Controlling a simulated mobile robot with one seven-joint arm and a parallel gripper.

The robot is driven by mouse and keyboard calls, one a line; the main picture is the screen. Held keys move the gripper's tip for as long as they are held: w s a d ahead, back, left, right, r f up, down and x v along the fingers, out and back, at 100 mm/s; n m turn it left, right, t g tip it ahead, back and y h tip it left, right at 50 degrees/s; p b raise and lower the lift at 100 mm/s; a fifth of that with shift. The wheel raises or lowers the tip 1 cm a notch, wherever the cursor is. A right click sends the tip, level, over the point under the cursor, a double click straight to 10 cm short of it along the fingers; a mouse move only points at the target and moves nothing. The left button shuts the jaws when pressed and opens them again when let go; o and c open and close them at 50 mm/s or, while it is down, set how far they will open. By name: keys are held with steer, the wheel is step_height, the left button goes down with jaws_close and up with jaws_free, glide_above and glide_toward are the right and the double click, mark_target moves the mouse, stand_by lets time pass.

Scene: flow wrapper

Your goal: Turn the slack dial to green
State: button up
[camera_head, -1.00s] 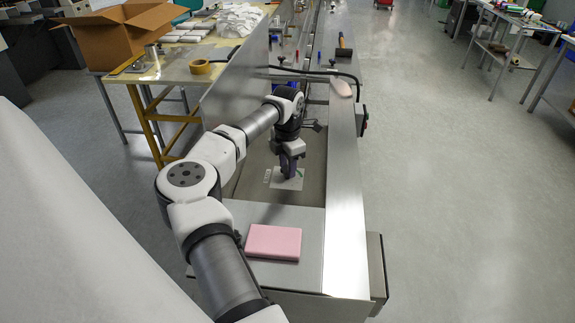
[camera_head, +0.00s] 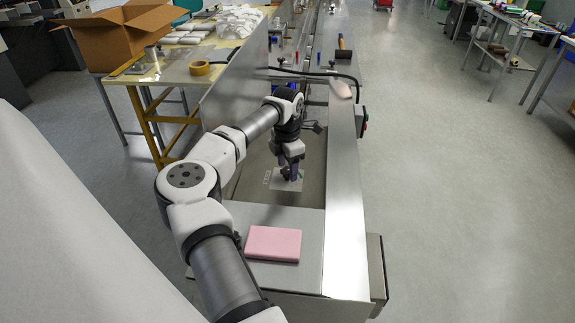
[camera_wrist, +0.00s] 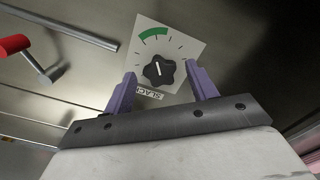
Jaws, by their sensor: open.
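The slack dial is a black lobed knob (camera_wrist: 159,71) with a white pointer line, on a pale square plate (camera_wrist: 181,37) marked "SLACK". A green arc (camera_wrist: 154,33) lies on the plate beyond the knob, and the white line points roughly toward the upper side, near the arc's side of the scale. My gripper (camera_wrist: 158,88) is open, with its two purple fingers on either side of the knob's near part, apart from it as far as I can tell. In the head view my gripper (camera_head: 291,172) hangs over the plate (camera_head: 286,184) and hides most of the dial.
A red-handled crank (camera_wrist: 15,45) and a metal rod (camera_wrist: 70,28) are left in the wrist view. A pink block (camera_head: 273,243) lies on the machine's near end. A black cable (camera_head: 318,72) and a hammer (camera_head: 342,55) are farther along. Open floor lies right.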

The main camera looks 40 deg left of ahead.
mark_target(288, 170)
step_height(288, 170, up, 14)
steer(key=b, duration=0.3)
steer(key=shift+f, duration=0.1)
stand_by(0.6)
